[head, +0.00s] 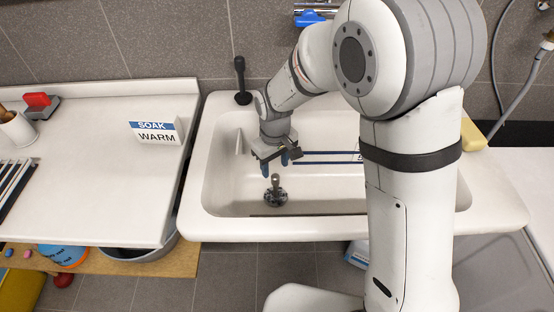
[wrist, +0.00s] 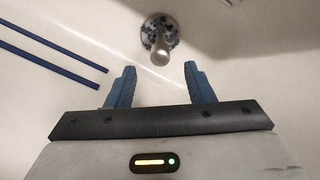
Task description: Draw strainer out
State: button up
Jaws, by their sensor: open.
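The strainer (head: 275,195) sits at the bottom of the white sink basin (head: 225,190), a dark speckled round base with a grey upright knob. In the wrist view the strainer (wrist: 160,40) lies beyond my fingertips, its knob pointing toward the camera and roughly between the lines of the two fingers. My gripper (head: 277,165) is open and empty, with blue fingers, inside the basin above the strainer. In the wrist view my gripper (wrist: 158,80) shows both fingers apart, with nothing between them and not touching the knob.
Two blue stripes (wrist: 50,62) show on the basin surface. A black upright handle (head: 240,80) stands on the sink's back left rim. A sign reading SOAK WARM (head: 157,131) stands on the left counter (head: 90,180). A yellow block (head: 471,135) lies at the right rim.

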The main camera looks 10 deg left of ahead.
aim_at(276, 175)
notch_tip(276, 175, down, 6)
dwell(0.4)
grip_shut()
dwell(0.7)
